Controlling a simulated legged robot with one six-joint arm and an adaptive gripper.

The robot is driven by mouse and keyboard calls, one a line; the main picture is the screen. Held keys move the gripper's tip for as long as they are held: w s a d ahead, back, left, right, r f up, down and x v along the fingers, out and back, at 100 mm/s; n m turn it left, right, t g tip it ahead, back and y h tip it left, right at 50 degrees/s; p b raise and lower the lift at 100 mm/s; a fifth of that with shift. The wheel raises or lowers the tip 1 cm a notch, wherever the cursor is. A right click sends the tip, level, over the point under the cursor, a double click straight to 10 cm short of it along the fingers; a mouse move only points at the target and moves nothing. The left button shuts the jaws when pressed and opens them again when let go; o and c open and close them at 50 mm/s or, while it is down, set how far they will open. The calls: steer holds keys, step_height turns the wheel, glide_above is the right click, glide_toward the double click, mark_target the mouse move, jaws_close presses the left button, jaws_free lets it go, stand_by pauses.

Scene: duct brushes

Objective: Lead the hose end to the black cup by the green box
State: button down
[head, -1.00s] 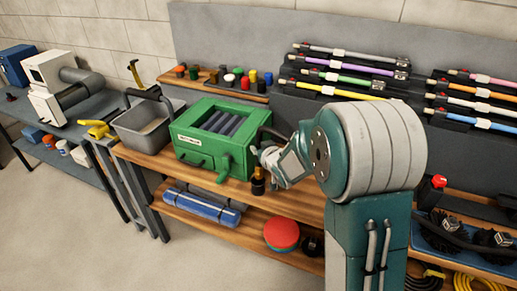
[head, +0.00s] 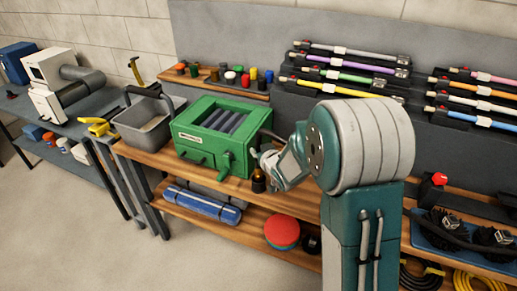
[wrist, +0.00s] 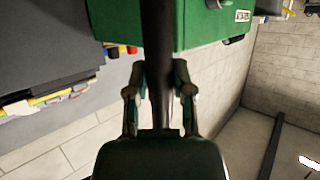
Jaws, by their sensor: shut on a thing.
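The green box (head: 205,128), with dark slats in its open top, stands on the wooden bench. A small dark cup-like thing with a brownish lower part (head: 258,182) stands at its front right corner; I take it for the black cup. My gripper (head: 264,156) is just above and right of it, close to the box's right side. In the wrist view my gripper (wrist: 158,75) is shut on the dark hose (wrist: 157,40), which runs between the fingers past the green box (wrist: 205,25). The hose end and the cup's opening are hard to make out.
A grey basket (head: 146,120) stands left of the box. A wooden rack of coloured caps (head: 225,80) is behind it. Coloured brushes hang on the grey panel (head: 230,30). The lower shelf (head: 255,228) holds a blue roll (head: 200,204) and a red disc (head: 282,232).

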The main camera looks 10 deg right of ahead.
steer(key=shift+f, duration=1.85)
steer(key=shift+c, duration=2)
jaws_free()
steer(key=s+d+r+m+g+h, duration=0.1)
steer(key=s+d+r+g+h, duration=0.1)
steer(key=s+r, duration=0.6)
steer(key=s+d+r+m+g+h, duration=0.15)
steer(key=s+r, duration=0.25)
steer(key=s, duration=0.8)
steer(key=s+a+r+g, duration=0.1)
steer(key=s+r+g, duration=0.1)
steer(key=s, duration=0.6)
steer(key=s+a+r+g+y, duration=0.1)
steer(key=s+a+r+g, duration=0.1)
steer(key=s, duration=0.6)
steer(key=shift+s+a+r+g, duration=0.15)
steer(key=shift+a+g, duration=0.15)
steer(key=shift+g, duration=0.05)
